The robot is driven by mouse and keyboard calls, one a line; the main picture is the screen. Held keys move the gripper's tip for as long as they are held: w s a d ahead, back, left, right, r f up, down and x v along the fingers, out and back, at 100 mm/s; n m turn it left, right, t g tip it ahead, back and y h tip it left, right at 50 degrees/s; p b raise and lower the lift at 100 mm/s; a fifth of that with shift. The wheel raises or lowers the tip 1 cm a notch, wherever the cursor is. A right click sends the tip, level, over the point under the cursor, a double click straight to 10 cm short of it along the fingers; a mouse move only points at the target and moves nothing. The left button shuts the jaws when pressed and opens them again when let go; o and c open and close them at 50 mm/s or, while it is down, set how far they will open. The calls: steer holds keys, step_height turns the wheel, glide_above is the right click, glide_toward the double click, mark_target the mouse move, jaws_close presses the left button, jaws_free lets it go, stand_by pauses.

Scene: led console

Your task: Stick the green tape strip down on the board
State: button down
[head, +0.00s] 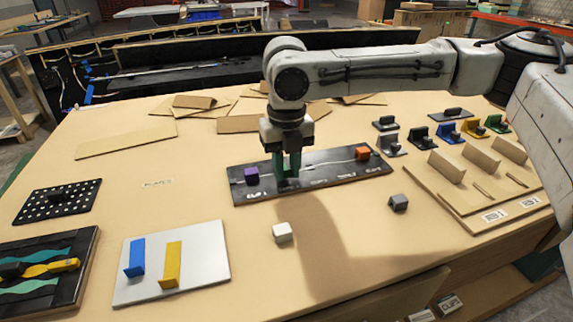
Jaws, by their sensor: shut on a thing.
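My gripper (287,150) points down over the middle of the long black board (318,180). It is shut on the green tape strip (280,165), which shows as a dark green upright piece at the jaws. The green piece's lower end is at or just above the board's surface; I cannot tell whether it touches. On the board a purple block (252,175) sits to the left and an orange block (362,153) to the right. A thin light line and white markings show on the board.
A white cube (282,232) and grey cube (398,202) lie in front of the board. Several coloured holders stand at right. Cardboard pieces lie behind.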

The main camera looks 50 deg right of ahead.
steer(key=shift+f, duration=0.7)
stand_by(1.1)
steer(key=c, duration=0.8)
jaws_free()
steer(key=shift+c, duration=0.2)
steer(key=shift+r, duration=0.1)
step_height(320, 180, up, 11)
steer(key=p, duration=0.1)
steer(key=shift+f, duration=0.2)
